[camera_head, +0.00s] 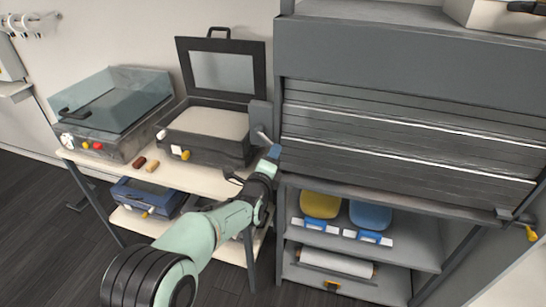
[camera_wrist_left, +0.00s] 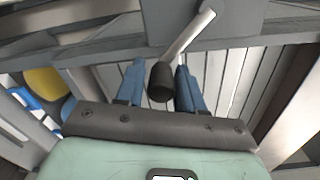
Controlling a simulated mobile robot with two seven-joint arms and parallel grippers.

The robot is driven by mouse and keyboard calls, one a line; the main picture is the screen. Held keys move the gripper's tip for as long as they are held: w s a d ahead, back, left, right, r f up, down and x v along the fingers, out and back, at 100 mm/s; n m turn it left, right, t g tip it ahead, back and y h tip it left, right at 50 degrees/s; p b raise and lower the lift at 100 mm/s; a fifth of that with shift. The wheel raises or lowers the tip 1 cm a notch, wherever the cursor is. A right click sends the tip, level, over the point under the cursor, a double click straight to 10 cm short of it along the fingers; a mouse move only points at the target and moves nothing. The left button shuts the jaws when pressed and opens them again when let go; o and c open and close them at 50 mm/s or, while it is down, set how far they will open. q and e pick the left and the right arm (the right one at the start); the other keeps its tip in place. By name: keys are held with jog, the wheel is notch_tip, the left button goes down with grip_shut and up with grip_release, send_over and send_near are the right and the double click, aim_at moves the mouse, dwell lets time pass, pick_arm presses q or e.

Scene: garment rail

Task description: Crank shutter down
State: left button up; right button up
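The grey slatted shutter (camera_head: 400,135) hangs partly down in the cabinet; its bottom bar is above the open lower shelves. A grey crank box (camera_head: 259,116) is on the cabinet's left edge, with a metal crank arm (camera_head: 263,135). In the left wrist view the crank's metal arm (camera_wrist_left: 190,35) ends in a black knob (camera_wrist_left: 160,82). My left gripper (camera_head: 274,153) is at the crank. Its two blue fingers (camera_wrist_left: 160,80) stand apart on either side of the knob, with a small gap visible on the left; firm contact is not visible. My right gripper is out of view.
A table (camera_head: 110,180) on the left carries a clear-lidded machine (camera_head: 115,110) and an open-lidded case (camera_head: 210,130). A blue box (camera_head: 148,198) sits on its lower shelf. Yellow (camera_head: 320,203) and blue (camera_head: 370,215) items stand under the shutter. A yellow handle (camera_head: 530,233) is at the right.

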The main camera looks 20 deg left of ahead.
pick_arm(q)
jog(key=shift+o, duration=0.6)
jog(key=shift+s, duration=0.3)
jog(key=s, duration=1.3)
jog(key=shift+a+r+b, duration=0.2)
jog(key=shift+b, duration=0.25)
jog(key=shift+w, duration=0.1)
